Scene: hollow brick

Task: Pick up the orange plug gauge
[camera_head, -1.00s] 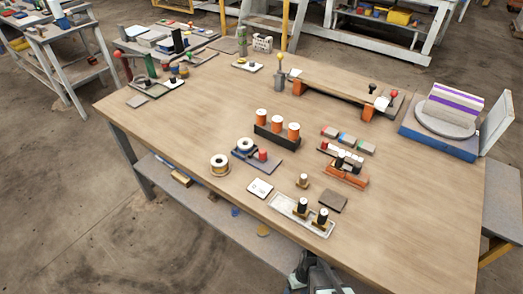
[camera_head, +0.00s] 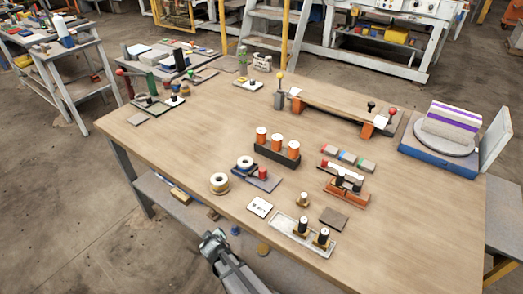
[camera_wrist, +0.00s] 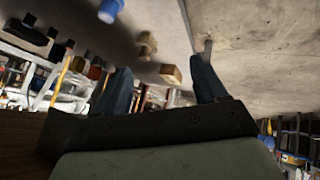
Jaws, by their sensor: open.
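Three orange cylinders with white tops, which look like orange plug gauges, stand upright in a row in a black rack (camera_head: 276,158) on the wooden table. They are the left one (camera_head: 261,135), the middle one (camera_head: 277,142) and the right one (camera_head: 293,149). I cannot tell which of them the task names. My gripper (camera_head: 213,240) is beyond the table's front edge, well apart from the rack. In the wrist view my gripper (camera_wrist: 162,68) has its two dark fingers spread with nothing held between them. No orange cylinder can be made out clearly there.
A pale tray (camera_head: 313,246) with two black-topped pieces lies to the right. A raised wooden beam (camera_head: 330,108) stands behind. The table's left middle is clear.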

